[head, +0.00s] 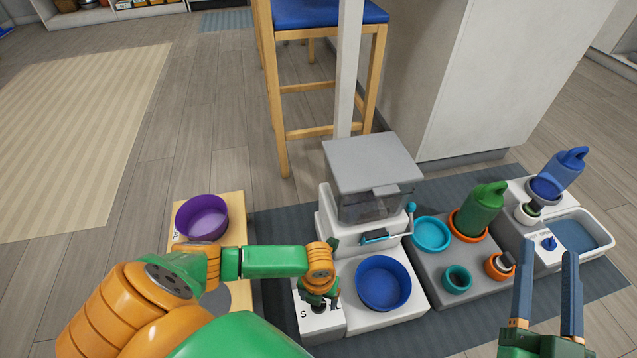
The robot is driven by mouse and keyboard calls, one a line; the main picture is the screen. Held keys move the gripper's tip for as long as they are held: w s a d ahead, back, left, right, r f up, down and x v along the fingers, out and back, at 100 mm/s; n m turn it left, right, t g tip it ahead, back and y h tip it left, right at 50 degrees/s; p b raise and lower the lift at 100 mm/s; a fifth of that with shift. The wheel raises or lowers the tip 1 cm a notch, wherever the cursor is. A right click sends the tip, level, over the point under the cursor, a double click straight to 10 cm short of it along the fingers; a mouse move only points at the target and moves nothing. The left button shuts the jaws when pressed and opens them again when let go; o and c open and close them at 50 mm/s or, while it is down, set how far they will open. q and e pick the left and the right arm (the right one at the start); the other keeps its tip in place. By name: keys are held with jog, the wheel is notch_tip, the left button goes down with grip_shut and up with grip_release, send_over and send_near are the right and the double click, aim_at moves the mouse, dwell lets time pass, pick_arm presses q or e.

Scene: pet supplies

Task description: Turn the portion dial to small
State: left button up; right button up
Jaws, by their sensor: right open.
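The white food dispenser (330,215) has a grey lid, a clear hopper and a teal lever (378,239). A blue bowl (383,284) sits on its base. The small white panel (307,332) left of the bowl bears an S and, partly covered, what looks like an L. My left gripper (320,305) points down over this panel, between the letters. It hides the portion dial, so neither the dial's setting nor the jaws can be made out. My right gripper (546,248) is open and empty, fingers pointing away, in front of the water unit at the right.
A purple bowl (202,217) stands on a wooden board at the left. Right of the dispenser, a grey stand (430,262) holds teal and orange cups and a green bottle (480,211). A stool (328,14) is behind.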

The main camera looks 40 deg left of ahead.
pick_arm(q)
notch_tip(320, 180, down, 2)
jog(key=shift+f+b, duration=0.15)
jog(key=shift+b, duration=0.55)
pick_arm(e)
jog(key=s+r+n+t+y, duration=0.1)
jog(key=s+r+t+y, duration=0.3)
jog(key=r, duration=0.5)
jog(key=shift+s+r+t, duration=0.35)
jog(key=shift+s+t, duration=0.65)
jog(key=shift+s, duration=0.1)
